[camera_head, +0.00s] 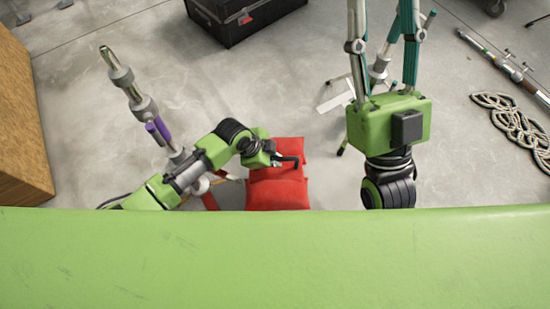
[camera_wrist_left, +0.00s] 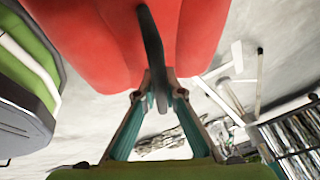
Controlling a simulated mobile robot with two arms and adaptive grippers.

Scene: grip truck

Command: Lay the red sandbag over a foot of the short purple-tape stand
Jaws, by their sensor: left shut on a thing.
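The red sandbag (camera_head: 277,192) is below the middle of the head view, its two pouches one behind the other. It fills the top of the left wrist view (camera_wrist_left: 95,35). My left gripper (camera_head: 278,160) is shut on its black strap (camera_wrist_left: 150,45). I cannot tell whether the bag is clear of the floor. The purple-tape stand (camera_head: 137,97) is left of the bag, its grey pole leaning in the picture. My left arm hides much of its base and feet. My right gripper (camera_head: 385,22) is open and empty, right of the bag, fingertips cut off at the top.
A black case (camera_head: 240,22) stands at the back. Another stand (camera_head: 378,70) is partly behind my right gripper. A coiled rope (camera_head: 510,125) and a grey pole (camera_head: 500,62) lie at right. A wooden box (camera_head: 18,120) is at left. The floor between stand and case is clear.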

